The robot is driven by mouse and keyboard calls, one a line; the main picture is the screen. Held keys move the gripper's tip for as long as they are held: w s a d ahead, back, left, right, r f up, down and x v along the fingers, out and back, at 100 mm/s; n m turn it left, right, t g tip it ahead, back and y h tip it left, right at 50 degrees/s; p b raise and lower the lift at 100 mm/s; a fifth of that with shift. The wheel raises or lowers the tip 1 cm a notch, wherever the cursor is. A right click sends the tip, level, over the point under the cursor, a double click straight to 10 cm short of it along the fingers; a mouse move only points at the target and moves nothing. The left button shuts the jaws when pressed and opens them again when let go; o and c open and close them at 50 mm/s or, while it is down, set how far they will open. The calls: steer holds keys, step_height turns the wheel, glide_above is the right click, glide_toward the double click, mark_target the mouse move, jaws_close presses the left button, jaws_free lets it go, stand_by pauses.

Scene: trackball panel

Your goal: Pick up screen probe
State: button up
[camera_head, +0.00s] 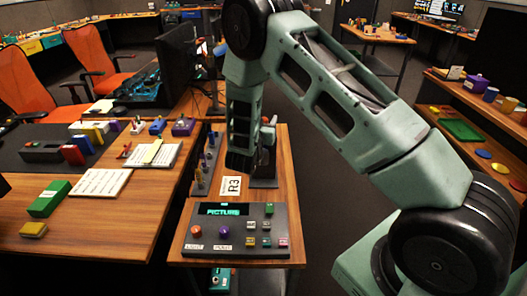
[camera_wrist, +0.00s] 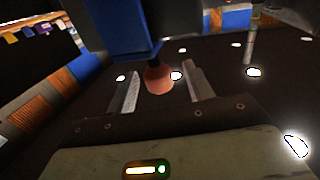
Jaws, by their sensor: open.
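I cannot tell for sure which thing is the screen probe. In the wrist view a pinkish ball (camera_wrist: 158,80) on a short dark stem hangs below a dark blue block (camera_wrist: 150,28). My gripper (camera_wrist: 164,73) is open, with one finger on each side of the ball and a visible gap to both. In the head view my arm comes down over the middle table, and its dark end hides the fingers. A dark stand with a reddish-grey part (camera_head: 266,141) shows just right of my arm's end, partly hidden.
A console (camera_head: 240,240) with a green "PICTURE" display, a red and a purple knob and several small buttons sits at the table's front. An "R3" card (camera_head: 231,187) lies behind it. Several small posts (camera_head: 203,165) stand left of my arm. The left desk holds several coloured blocks.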

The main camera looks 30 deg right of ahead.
steer(key=shift+c, duration=0.3)
jaws_close()
steer(key=shift+r, duration=0.15)
step_height(320, 180, up, 20)
stand_by(0.7)
